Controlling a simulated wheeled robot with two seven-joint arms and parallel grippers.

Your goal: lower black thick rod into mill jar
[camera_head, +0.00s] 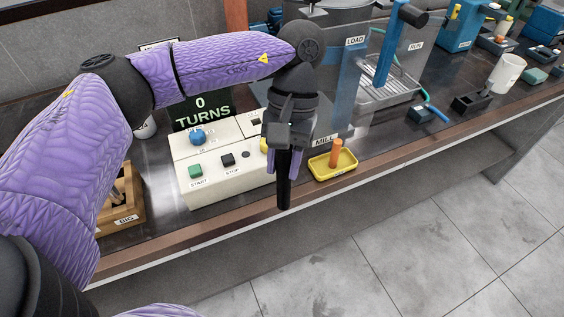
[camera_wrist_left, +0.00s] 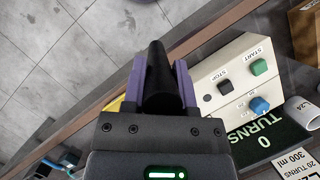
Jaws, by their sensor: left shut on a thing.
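My left gripper (camera_head: 285,165) is shut on the black thick rod (camera_head: 284,195). The rod hangs roughly upright and its lower end points down, in front of the white control box by the bench's front edge. In the left wrist view the rod (camera_wrist_left: 156,70) sits between the two purple fingers. The mill jar cannot be made out; my left gripper and wrist cover part of the area beside the MILL label (camera_head: 323,141). My right gripper is not in view.
The white control box (camera_head: 225,178) has START and STOP buttons. A yellow tray (camera_head: 322,173) with an upright orange rod (camera_head: 335,152) stands right of my gripper. A wooden box (camera_head: 122,222) is at left. A white cup (camera_head: 506,73) stands far right.

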